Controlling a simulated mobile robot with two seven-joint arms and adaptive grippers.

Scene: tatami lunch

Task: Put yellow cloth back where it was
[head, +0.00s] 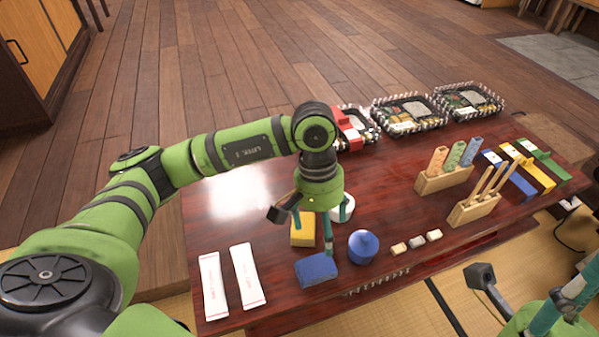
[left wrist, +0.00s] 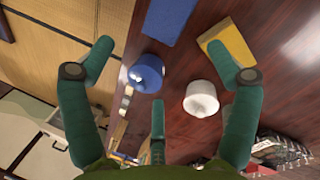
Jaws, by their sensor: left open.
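The yellow cloth (head: 303,230), a flat folded block, lies on the dark red table, partly behind my left gripper in the head view. It also shows at the top right of the left wrist view (left wrist: 230,43). My left gripper (head: 321,232) is open and points down above the table beside the cloth; its fingers (left wrist: 160,45) are spread with nothing between them. A blue cloth (head: 317,270) lies in front of the yellow one. My right gripper (head: 545,305) is partly in view at the lower right, cut off by the frame edge.
A blue lidded pot (head: 362,247) and a white cup (head: 345,208) stand close to my left gripper. Two white packets (head: 230,280) lie at left. Wooden holders (head: 443,180), small blocks (head: 416,241), coloured boxes (head: 527,165) and bento trays (head: 408,113) fill the right and back.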

